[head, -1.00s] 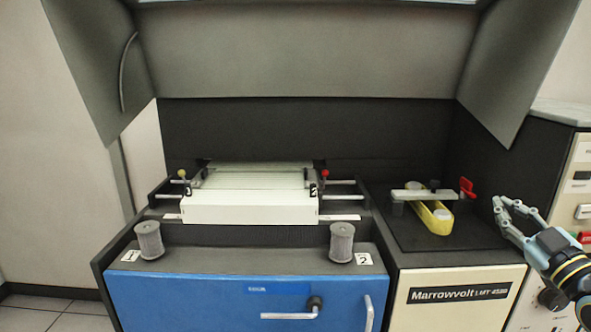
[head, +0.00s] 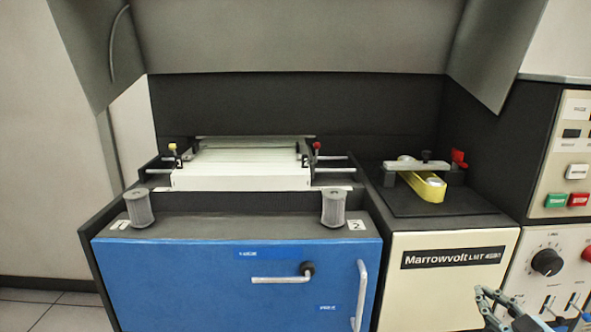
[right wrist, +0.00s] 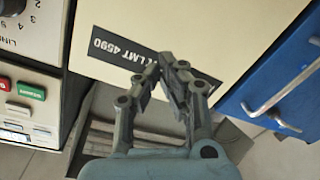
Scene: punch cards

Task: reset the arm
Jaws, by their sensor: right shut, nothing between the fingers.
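My right gripper (head: 484,292) is at the lower right of the head view, in front of the cream panel (head: 440,290) labelled Marrowvolt. In the right wrist view my right gripper (right wrist: 170,62) is shut and empty, its fingertips together over the dark label strip (right wrist: 120,52). I cannot tell how far it is from the panel. My left gripper is not in view.
A blue cabinet door (head: 225,285) with metal handles is at the left. Above it stand two grey cylinders (head: 139,207) (head: 333,207) and a white card stack (head: 240,177). A yellow part (head: 428,188) lies on a black mat. A control panel (head: 548,262) is at the far right.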

